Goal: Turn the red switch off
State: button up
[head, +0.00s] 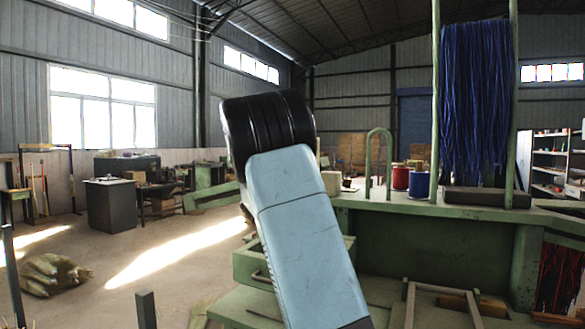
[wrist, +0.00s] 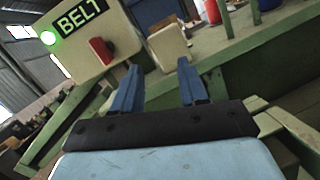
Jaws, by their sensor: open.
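The red switch (wrist: 102,50) shows in the wrist view on a pale panel (wrist: 88,42), below a sign that reads BELT (wrist: 77,17). A green lamp (wrist: 48,37) is lit at the panel's left edge. My gripper (wrist: 158,72) is open, with its two blue fingers apart and nothing between them. The switch lies up and left of the left fingertip, and a gap shows between them in the picture. How far the fingers are from the panel in depth, I cannot tell. In the head view my arm covers the panel and the switch, and the fingers are hidden.
A cream box-like part (wrist: 168,47) stands beyond the fingers. The green machine bench (head: 430,240) runs to the right, with red (head: 419,185) and blue spools (head: 401,178) on it. Blue strands (head: 476,100) hang above. The floor at left is open, with a pile of sacks (head: 52,274).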

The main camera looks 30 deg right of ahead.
jog(key=w+a+n+t, duration=0.4)
jog(key=w+n+t, duration=0.1)
jog(key=w+n, duration=0.15)
jog(key=shift+m, duration=0.45)
jog(key=x, duration=1.4)
jog(key=shift+w+a+r, duration=0.1)
jog(key=shift+a, duration=0.05)
jog(key=shift+c, duration=0.2)
